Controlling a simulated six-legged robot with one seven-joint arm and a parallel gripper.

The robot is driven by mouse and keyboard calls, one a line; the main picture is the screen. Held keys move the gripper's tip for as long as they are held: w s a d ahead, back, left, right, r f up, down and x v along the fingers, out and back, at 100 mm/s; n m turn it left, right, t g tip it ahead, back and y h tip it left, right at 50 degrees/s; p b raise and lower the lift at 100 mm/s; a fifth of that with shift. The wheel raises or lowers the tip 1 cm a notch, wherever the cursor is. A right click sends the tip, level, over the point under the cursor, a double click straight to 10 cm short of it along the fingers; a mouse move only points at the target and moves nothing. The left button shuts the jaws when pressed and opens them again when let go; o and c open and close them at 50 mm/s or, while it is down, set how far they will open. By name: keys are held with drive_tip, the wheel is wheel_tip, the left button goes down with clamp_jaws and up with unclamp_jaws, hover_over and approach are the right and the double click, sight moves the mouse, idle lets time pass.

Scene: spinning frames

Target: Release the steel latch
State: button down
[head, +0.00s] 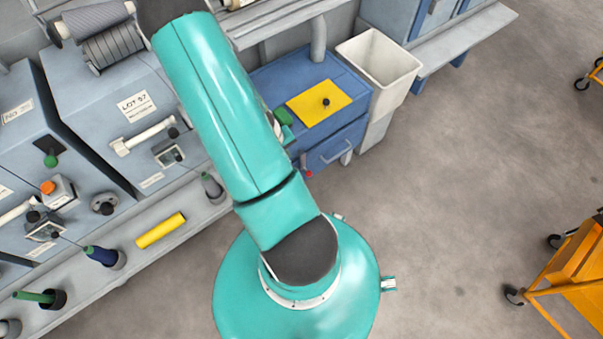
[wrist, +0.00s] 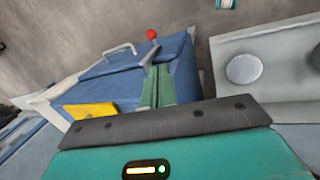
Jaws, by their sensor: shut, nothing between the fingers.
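A small red ball knob (wrist: 152,33) shows at the front edge of the blue cabinet (wrist: 185,72) in the wrist view. A short grey steel piece (wrist: 149,53) lies just below it in the picture and looks like the latch lever. My gripper (wrist: 156,75) has its green fingers shut and empty, with the tips close to this grey piece; I cannot tell if they touch. In the head view the red knob (head: 309,174) is beside the drawer front. My green fingers (head: 284,118) are partly hidden behind my arm, over the cabinet.
Grey spinning machines (head: 100,110) fill the left. An orange cart (head: 565,265) stands right; the floor between is clear.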

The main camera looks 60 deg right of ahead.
drive_tip(key=x, duration=2)
